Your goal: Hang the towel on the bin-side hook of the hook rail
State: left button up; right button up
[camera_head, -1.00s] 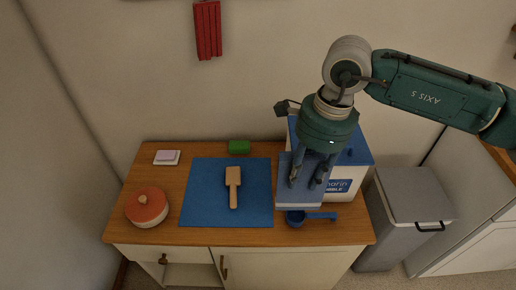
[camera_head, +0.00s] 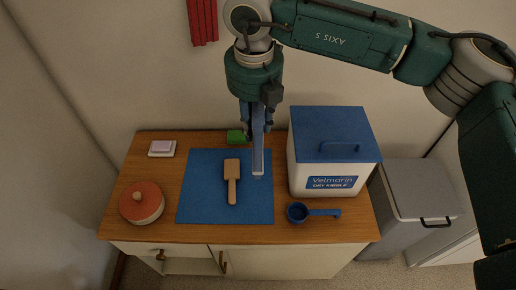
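My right gripper (camera_head: 257,130) points down over the back part of the counter, left of the white box. It is shut on a blue-grey towel (camera_head: 258,158), which hangs below the fingers as a narrow strip, apparently seen nearly edge-on. Its lower end overlaps the blue mat's right side in the picture; I cannot tell the gap below it. The grey bin (camera_head: 415,190) stands on the floor right of the counter. The hook rail and its hooks are not in view. A red cloth (camera_head: 202,20) hangs on the wall at the top, its upper end cut off. My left gripper is not in view.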

notch_tip(320, 180, down, 15)
jog(key=p, duration=0.3)
jog(key=shift+s, duration=0.1)
jog(key=shift+f, duration=2.5)
jog(key=o, duration=1.2)
jog(key=shift+r, duration=0.1)
